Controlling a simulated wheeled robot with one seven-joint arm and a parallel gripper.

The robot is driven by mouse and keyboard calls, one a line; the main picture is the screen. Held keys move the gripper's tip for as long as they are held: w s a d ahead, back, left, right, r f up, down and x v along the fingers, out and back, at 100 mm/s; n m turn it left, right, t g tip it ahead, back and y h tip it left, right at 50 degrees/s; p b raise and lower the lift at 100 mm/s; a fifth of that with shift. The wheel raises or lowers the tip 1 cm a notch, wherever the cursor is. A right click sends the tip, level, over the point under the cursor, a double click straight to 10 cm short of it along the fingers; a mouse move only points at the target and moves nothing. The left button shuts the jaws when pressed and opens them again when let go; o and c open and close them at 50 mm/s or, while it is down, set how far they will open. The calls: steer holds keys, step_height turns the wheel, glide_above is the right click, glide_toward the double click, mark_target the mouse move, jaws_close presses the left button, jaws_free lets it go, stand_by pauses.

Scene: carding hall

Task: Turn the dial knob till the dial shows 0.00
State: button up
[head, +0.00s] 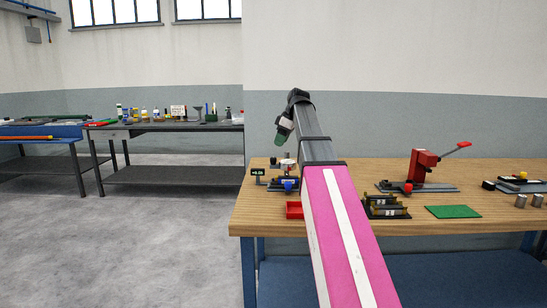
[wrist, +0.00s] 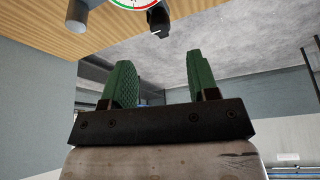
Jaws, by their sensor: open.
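The dial device (head: 286,180) stands on the wooden workbench, left of my arm, with a blue part low on its front. A small dark display (head: 257,172) beside it seems to read +0.05, in tiny figures. In the wrist view part of a round white dial face (wrist: 135,3) with a red and green band is cut off by the top edge. A black knob-like part (wrist: 158,20) sits beside it; I cannot tell if it is the dial knob. My gripper (head: 279,139) is above the device, apart from it. Its green fingers (wrist: 163,80) are spread, with nothing between them.
A red tray (head: 293,211) lies in front of the device. A black rack (head: 385,208), a green mat (head: 453,211) and a red lever press (head: 423,168) are to the right. A dark table (head: 170,127) with bottles stands at the back left, beyond open floor.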

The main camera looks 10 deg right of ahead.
mark_target(273, 161)
steer(key=x, duration=0.8)
steer(key=shift+a+f, duration=0.1)
steer(key=shift+c, duration=0.3)
steer(key=c, duration=0.9)
